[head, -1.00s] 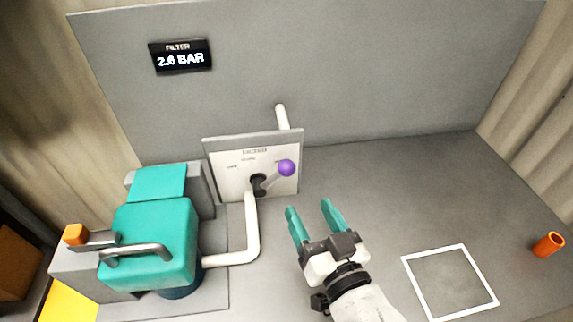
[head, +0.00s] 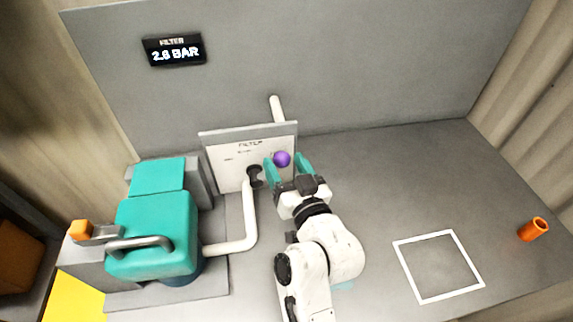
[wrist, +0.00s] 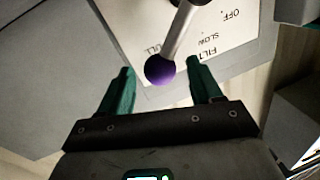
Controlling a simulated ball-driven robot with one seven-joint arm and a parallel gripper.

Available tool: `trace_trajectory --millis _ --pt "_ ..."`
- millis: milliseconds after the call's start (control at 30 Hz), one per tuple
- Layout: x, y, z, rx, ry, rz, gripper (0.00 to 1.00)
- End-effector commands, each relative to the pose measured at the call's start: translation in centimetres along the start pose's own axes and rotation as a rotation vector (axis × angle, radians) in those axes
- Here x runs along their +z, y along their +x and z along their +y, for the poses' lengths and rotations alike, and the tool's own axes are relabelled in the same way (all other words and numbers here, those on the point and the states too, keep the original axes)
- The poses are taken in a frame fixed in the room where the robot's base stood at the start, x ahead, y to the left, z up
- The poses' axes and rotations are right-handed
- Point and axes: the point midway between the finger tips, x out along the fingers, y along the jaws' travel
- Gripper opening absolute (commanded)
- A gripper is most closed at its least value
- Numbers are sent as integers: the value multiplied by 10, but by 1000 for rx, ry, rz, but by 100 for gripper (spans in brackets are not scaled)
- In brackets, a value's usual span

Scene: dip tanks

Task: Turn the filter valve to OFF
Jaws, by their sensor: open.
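The filter valve has a dark hub (head: 254,177) on a pale upright panel (head: 225,173) and a grey lever ending in a purple ball knob (head: 282,159). In the wrist view the lever (wrist: 183,30) runs to the knob (wrist: 160,70), beside a partly covered label ending in "ULL". The OFF label (wrist: 231,13) is on the other side of the lever. My gripper (head: 286,162) is open, with its teal fingers either side of the knob. In the wrist view my gripper (wrist: 159,67) shows gaps between knob and both fingers. My arm hides part of the lever in the head view.
A display (head: 174,50) on the back wall reads about 2.6 BAR. A teal machine (head: 155,235) with a handle stands left, joined by a white pipe (head: 248,225). A white square outline (head: 437,266) and an orange cylinder (head: 533,229) are right; the bench between is clear.

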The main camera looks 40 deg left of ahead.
Motion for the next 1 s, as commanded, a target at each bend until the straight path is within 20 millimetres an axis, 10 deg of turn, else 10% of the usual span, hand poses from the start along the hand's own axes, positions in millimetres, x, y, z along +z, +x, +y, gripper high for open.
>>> trace_trajectory --millis 733,1000 --pt "0 0 0 0 0 0 0" --pt "-1 0 0 0 -4 0 0"
